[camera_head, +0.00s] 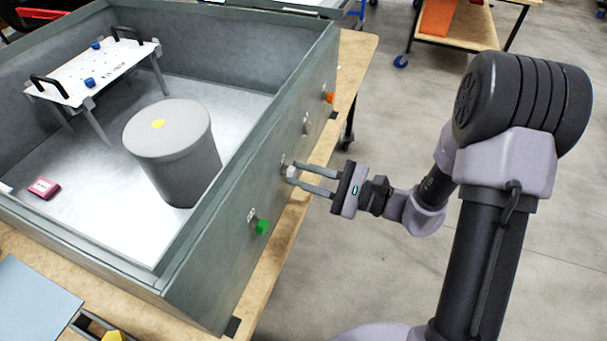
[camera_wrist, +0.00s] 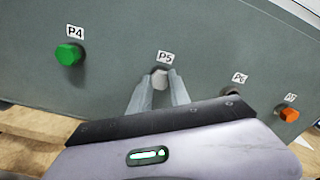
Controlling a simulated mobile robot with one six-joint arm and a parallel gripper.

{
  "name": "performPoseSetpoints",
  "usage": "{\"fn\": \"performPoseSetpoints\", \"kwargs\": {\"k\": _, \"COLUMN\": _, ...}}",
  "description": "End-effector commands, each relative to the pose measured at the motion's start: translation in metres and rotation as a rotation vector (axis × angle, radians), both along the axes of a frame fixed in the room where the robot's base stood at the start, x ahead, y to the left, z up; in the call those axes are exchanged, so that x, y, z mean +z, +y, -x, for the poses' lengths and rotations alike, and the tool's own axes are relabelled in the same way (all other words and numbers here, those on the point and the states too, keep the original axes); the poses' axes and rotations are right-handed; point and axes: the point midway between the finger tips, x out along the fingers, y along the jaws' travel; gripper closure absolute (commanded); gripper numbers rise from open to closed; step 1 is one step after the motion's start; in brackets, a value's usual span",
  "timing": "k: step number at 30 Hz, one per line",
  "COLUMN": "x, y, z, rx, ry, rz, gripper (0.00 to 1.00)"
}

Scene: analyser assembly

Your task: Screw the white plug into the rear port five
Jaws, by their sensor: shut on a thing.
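The white plug (camera_wrist: 159,78) is at the port labelled P5 (camera_wrist: 165,57) on the outer wall of the grey box. My gripper (camera_wrist: 158,92) is shut on the plug, one finger on each side. In the head view my gripper (camera_head: 291,178) reaches the wall from the right, with the plug (camera_head: 291,171) between its fingertips. The plug appears to touch the wall; how deep it sits in the port cannot be told. The port opening is hidden behind the plug.
A green plug (camera_wrist: 70,54) sits at P4 and an orange plug (camera_wrist: 289,114) further right. P6 (camera_wrist: 233,90) shows no coloured plug. The grey box (camera_head: 190,270) stands on a wooden table (camera_head: 357,60), holding a grey cylinder (camera_head: 180,150) and a white stand (camera_head: 75,80).

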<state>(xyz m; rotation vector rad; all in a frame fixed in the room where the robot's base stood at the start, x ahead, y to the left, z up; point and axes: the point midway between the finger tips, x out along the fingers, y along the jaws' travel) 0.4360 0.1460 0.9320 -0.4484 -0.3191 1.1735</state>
Motion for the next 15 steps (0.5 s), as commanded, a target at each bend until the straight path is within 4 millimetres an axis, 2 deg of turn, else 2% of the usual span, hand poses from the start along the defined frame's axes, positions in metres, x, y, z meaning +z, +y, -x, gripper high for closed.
{"fn": "performPoseSetpoints", "kwargs": {"k": 6, "x": 0.0019, "y": -0.0002, "z": -0.0005, "rx": -0.001, "ry": 0.022, "rz": -0.008, "gripper": 1.0}}
{"fn": "performPoseSetpoints", "kwargs": {"k": 15, "x": 0.0045, "y": -0.0002, "z": -0.001, "rx": -0.001, "ry": 0.293, "rz": -0.106, "gripper": 1.0}}
